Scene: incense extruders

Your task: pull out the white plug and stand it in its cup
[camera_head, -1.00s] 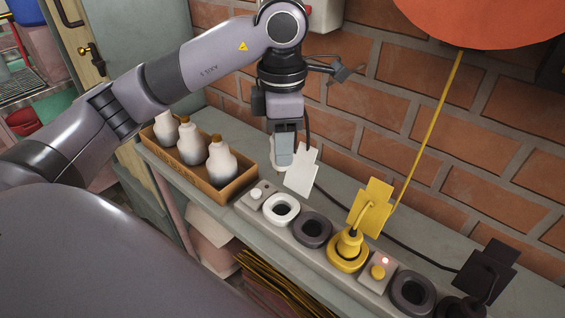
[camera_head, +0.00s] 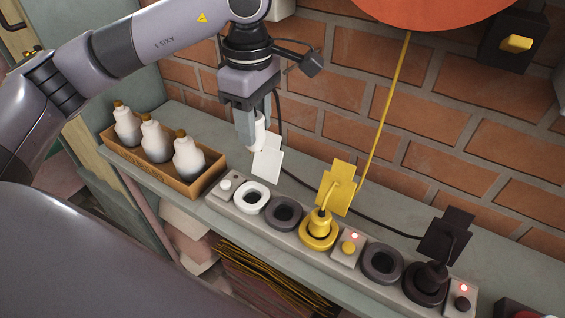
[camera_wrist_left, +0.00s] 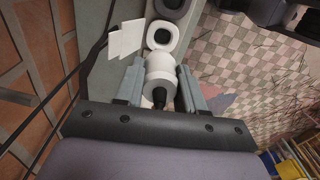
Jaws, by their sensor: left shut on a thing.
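The white plug (camera_head: 260,132) is between the fingers of my left gripper (camera_head: 253,136), which is shut on it. A white tag (camera_head: 267,160) hangs beside it. The plug is clear of the strip, above and behind the white ring-shaped cup (camera_head: 251,197). The cup is empty, next to a white button (camera_head: 225,186). In the left wrist view the plug (camera_wrist_left: 160,69) lies between both fingers (camera_wrist_left: 160,88), with the white ring (camera_wrist_left: 163,34) just beyond its end and the tag (camera_wrist_left: 126,38) to the left. My right gripper is not in view.
Right of the white cup are an empty dark ring (camera_head: 284,213), a yellow plug (camera_head: 319,222) in a yellow ring, another dark ring (camera_head: 382,263) and a black plug (camera_head: 432,276). A cardboard box (camera_head: 190,190) with white bottles stands left. A brick wall (camera_head: 345,135) rises behind.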

